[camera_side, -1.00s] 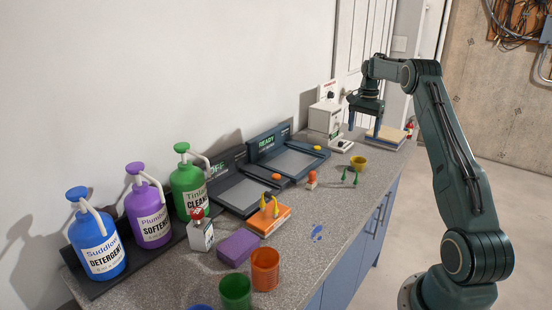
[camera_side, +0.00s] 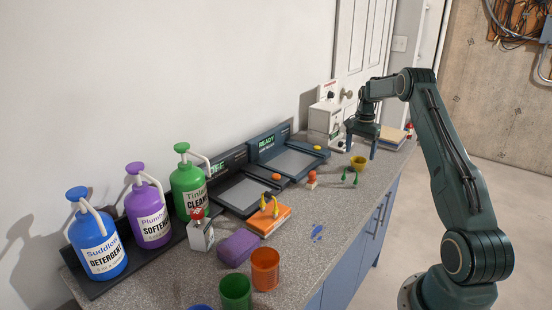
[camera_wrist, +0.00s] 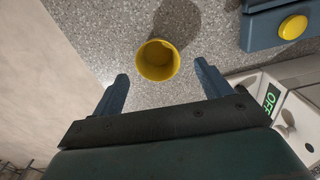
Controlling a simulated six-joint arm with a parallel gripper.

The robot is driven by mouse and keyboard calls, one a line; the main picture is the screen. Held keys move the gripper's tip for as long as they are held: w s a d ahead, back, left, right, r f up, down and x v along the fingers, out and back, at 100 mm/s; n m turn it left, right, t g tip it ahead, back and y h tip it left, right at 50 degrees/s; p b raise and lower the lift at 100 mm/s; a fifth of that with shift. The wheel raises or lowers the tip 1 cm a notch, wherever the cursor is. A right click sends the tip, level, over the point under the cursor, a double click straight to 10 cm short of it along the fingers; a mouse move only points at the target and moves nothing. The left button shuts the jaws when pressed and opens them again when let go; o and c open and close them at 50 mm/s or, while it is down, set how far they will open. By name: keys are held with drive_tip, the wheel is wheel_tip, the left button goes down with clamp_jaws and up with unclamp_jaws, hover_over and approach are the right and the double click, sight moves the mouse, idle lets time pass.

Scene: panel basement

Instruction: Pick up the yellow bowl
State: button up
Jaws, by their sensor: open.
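The yellow bowl (camera_side: 358,162) stands upright on the grey speckled counter near its front edge, toward the far end. In the wrist view the yellow bowl (camera_wrist: 158,60) lies just beyond the fingertips, roughly centred between them, and its inside is empty. My gripper (camera_side: 362,150) is above the counter at the far end, fingers pointing down, close behind the bowl in the side view. In the wrist view my gripper (camera_wrist: 160,72) is open with nothing between its fingers. The fingers and the bowl appear apart.
A white machine (camera_side: 326,122) and a wooden-topped block (camera_side: 392,136) stand behind. The counter's front edge is close to the bowl.

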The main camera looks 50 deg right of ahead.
sight(359, 161)
drive_tip(key=shift+s+a+f, duration=0.1)
drive_tip(key=shift+f, duration=1.15)
drive_tip(key=shift+a+f, duration=0.1)
drive_tip(key=shift+f, duration=1.1)
drive_tip(key=c, duration=1)
